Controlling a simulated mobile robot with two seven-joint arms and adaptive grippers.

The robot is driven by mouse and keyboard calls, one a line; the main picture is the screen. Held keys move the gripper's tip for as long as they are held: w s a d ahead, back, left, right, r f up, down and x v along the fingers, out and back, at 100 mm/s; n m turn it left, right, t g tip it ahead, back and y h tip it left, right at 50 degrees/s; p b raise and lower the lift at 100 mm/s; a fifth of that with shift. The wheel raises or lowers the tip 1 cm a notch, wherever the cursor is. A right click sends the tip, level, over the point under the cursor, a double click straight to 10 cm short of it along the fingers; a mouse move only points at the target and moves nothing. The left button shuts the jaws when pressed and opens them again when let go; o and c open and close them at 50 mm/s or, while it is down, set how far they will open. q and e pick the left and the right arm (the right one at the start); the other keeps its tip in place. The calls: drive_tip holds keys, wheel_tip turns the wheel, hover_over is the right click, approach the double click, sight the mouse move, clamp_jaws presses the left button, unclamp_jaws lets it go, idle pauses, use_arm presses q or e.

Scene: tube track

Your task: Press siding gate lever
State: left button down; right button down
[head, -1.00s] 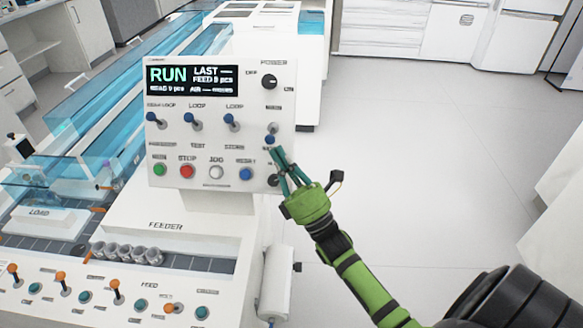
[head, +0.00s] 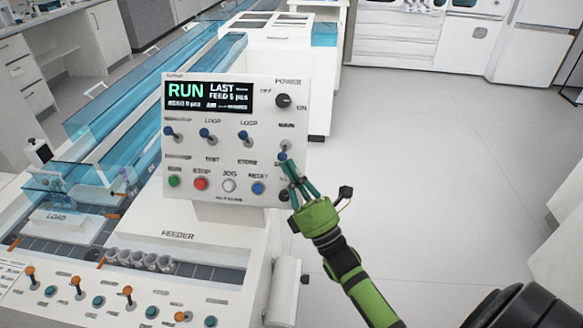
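The control panel (head: 236,205) stands upright at the middle of the head view. The lever at its right edge (head: 283,156), under a label that seems to read MAIN, has a blue tip that points down. The label below it is mostly hidden, so I cannot read whether it says siding. My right gripper (head: 289,167) is in front of the panel, its dark teal fingers converging just below the lever's tip. The fingers look closed with nothing between them. I cannot tell whether they touch the lever. My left gripper is out of view.
Three other blue-tipped levers (head: 205,134) sit in a row left of this one. Below are green, red, white and blue buttons (head: 201,183). A black power knob (head: 283,100) is above the lever. The feeder deck (head: 215,250) extends below; open floor (head: 430,170) lies right.

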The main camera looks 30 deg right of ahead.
drive_tip(key=r+m+h+p, duration=0.1)
drive_tip(key=p, duration=0.2)
drive_tip(key=r+m+g+h+p, duration=0.1)
drive_tip(key=m+p, duration=0.1)
drive_tip(key=p, duration=0.1)
drive_tip(key=r+m+g+h+p, duration=0.1)
drive_tip(key=r+h+p, duration=0.1)
drive_tip(key=p, duration=0.1)
drive_tip(key=shift+w+d+m, duration=0.2)
drive_tip(key=shift+w+m, duration=0.05)
drive_tip(key=shift+m, duration=0.15)
drive_tip(key=shift+f, duration=0.15)
